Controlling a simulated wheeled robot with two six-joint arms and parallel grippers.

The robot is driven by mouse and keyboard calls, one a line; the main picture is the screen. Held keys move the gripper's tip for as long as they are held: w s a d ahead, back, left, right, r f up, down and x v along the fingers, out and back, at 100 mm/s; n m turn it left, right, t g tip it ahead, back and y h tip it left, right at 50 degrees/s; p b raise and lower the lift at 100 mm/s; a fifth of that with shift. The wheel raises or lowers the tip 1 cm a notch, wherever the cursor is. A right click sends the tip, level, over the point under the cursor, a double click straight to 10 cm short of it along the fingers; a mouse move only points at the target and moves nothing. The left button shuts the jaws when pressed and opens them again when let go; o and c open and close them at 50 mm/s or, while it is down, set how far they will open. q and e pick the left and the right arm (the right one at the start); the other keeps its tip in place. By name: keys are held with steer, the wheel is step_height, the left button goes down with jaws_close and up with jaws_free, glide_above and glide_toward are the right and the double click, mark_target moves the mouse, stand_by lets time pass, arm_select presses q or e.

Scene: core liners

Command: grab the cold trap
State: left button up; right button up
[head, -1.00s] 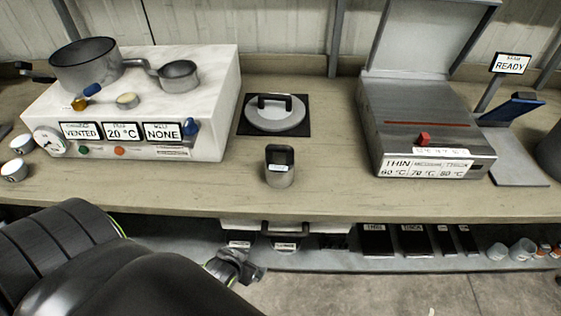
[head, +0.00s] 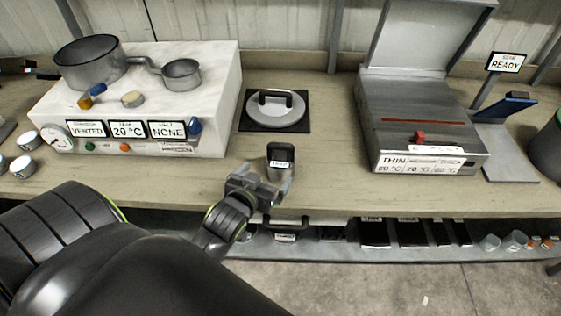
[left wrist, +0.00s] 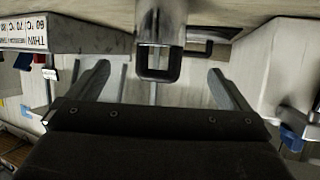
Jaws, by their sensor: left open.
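A small metal canister with a black loop handle and a white label, which looks like the cold trap (head: 281,158), stands near the front edge of the bench. My left gripper (head: 258,188) is just in front and to the left of it and covers part of its lower body. In the left wrist view the canister (left wrist: 158,62) is between and beyond the two spread fingers of my left gripper (left wrist: 162,88). The fingers are open and empty; no contact shows. My right gripper is out of view.
A white box with gauge and displays (head: 215,105) stands at the left, with pans on it. A round lid with a handle (head: 276,108) lies on a dark mat behind the canister. A metal press with raised lid (head: 430,130) is at the right. Bare bench (head: 335,170) lies between.

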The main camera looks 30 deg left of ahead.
mark_target(279, 161)
arm_select(q)
steer(key=x, duration=0.6)
steer(key=shift+p, duration=0.4)
steer(key=shift+w+a+f, duration=0.1)
steer(key=shift+w+f, duration=0.1)
steer(key=shift+w, duration=0.2)
steer(key=shift+p+x, duration=0.65)
steer(key=shift+x, duration=1.6)
steer(key=shift+s+f, duration=0.1)
steer(key=shift+f, duration=0.05)
steer(key=c, duration=1.3)
steer(key=shift+c, duration=0.4)
